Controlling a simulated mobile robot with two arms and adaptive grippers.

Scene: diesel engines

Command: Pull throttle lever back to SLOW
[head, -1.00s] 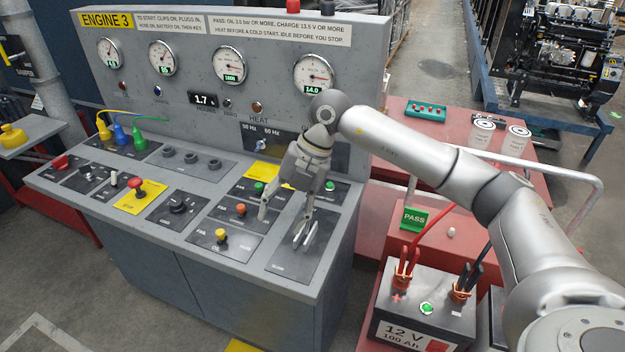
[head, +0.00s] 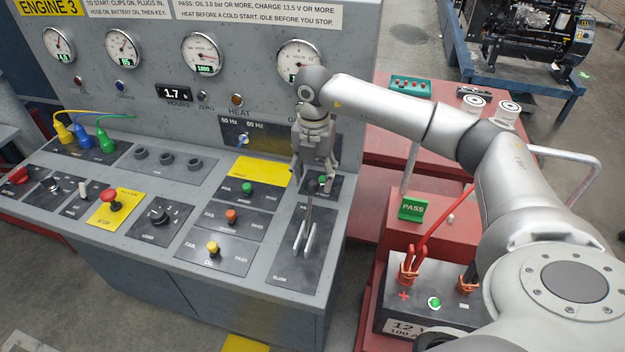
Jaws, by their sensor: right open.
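The throttle lever (head: 308,211) is a thin dark rod rising from silver slot plates on a dark panel (head: 285,263) at the right end of the console. The word SLOW is at the panel's near end. The lever leans toward the far end, and its top is hidden at the gripper. My right gripper (head: 313,190) is open, pointing down, with its fingers on either side of the lever's upper part. I cannot tell whether they touch it. My left gripper is not in view.
Left of the lever are test switches with green, orange and yellow knobs (head: 212,248) and a red stop button (head: 110,197). Gauges (head: 201,54) stand on the upright panel behind. A battery (head: 437,308) and a green PASS sign (head: 412,208) are to the right.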

